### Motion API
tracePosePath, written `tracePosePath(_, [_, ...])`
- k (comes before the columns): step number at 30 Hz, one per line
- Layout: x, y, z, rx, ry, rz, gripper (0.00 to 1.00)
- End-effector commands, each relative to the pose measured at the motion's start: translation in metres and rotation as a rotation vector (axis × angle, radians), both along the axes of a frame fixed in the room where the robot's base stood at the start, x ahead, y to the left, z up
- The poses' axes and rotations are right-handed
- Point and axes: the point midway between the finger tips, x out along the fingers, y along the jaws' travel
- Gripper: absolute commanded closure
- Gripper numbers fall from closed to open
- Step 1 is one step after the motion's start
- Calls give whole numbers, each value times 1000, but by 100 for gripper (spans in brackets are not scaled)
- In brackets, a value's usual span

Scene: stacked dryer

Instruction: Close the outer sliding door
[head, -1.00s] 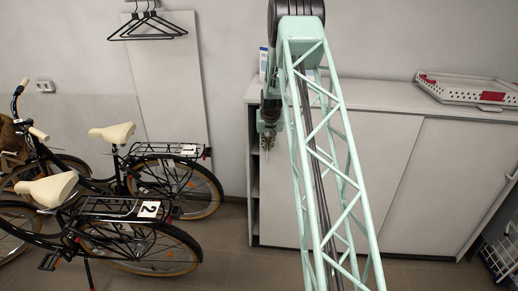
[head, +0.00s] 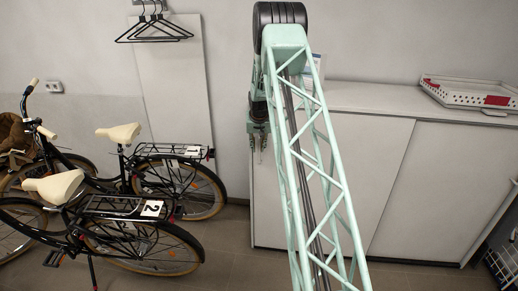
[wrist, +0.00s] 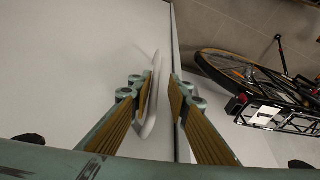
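The outer sliding door (head: 368,155) is the pale left panel of the low cabinet. Its left side reaches the cabinet's left end, and no open gap shows there. In the wrist view the door panel (wrist: 70,70) fills the left half, with a pale curved handle (wrist: 151,100) near its edge. My gripper (head: 258,143) is at the door's left edge in the head view. In the wrist view my gripper (wrist: 163,88) has its fingers apart, with the handle between them, close to the left finger. I cannot tell whether they touch. My arm hides part of the door.
A second panel (head: 440,180) covers the cabinet's right side. A white tray (head: 470,93) lies on the cabinet top (head: 380,98). Bicycles (head: 120,205) stand to the left, with some bare floor (head: 225,240) between them and the cabinet. A wire basket (head: 503,262) is at the right edge.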

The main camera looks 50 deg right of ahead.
Motion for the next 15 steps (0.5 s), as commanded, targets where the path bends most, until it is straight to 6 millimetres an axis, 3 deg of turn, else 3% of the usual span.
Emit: tracePosePath(15, [-3, 0, 3, 0, 1, -1, 80])
